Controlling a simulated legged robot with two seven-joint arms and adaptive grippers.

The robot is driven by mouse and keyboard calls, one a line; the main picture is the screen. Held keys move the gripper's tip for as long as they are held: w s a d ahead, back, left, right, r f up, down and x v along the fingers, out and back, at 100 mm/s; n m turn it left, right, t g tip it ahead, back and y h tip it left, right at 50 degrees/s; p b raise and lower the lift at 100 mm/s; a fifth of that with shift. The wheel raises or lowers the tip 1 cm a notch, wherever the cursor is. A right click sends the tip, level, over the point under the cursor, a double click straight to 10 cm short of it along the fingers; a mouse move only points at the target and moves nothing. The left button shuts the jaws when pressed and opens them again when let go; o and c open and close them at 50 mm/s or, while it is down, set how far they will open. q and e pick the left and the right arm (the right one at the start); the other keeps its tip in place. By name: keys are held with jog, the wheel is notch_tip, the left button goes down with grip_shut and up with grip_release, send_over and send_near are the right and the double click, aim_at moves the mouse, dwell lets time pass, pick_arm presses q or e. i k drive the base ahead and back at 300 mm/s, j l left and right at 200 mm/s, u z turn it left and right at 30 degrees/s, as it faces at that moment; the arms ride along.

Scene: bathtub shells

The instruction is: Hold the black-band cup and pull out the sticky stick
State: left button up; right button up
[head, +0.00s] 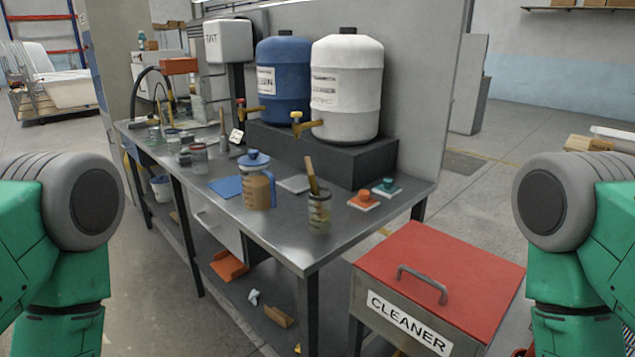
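A clear cup with markings (319,214) stands upright near the front right corner of the steel bench. A brown wooden stick (311,176) stands in it, leaning slightly left, its upper end above the rim. Smaller cups stand farther back on the bench, including one (199,158) at the left and one with a thin stick (223,138). Only the upper parts of my green and grey arms show at the left and right edges. Neither gripper is in view.
A pitcher with a blue lid (257,186) stands left of the cup on the bench (285,232). Orange and teal knobbed pieces (365,199) lie to its right. Blue (283,80) and white (346,90) drums stand behind. A red-lidded cleaner bin (440,270) stands in front.

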aim_at(312, 180)
jog(key=i+j, duration=0.1)
jog(key=i+j+z, duration=0.1)
jog(key=j+z, duration=0.15)
jog(key=z, duration=0.2)
jog(key=i+j+z, duration=0.1)
jog(key=j+z, duration=0.2)
jog(key=z, duration=0.2)
jog(key=j+z, duration=0.3)
jog(key=z, duration=0.15)
jog(key=j+z, duration=0.3)
jog(key=z, duration=0.15)
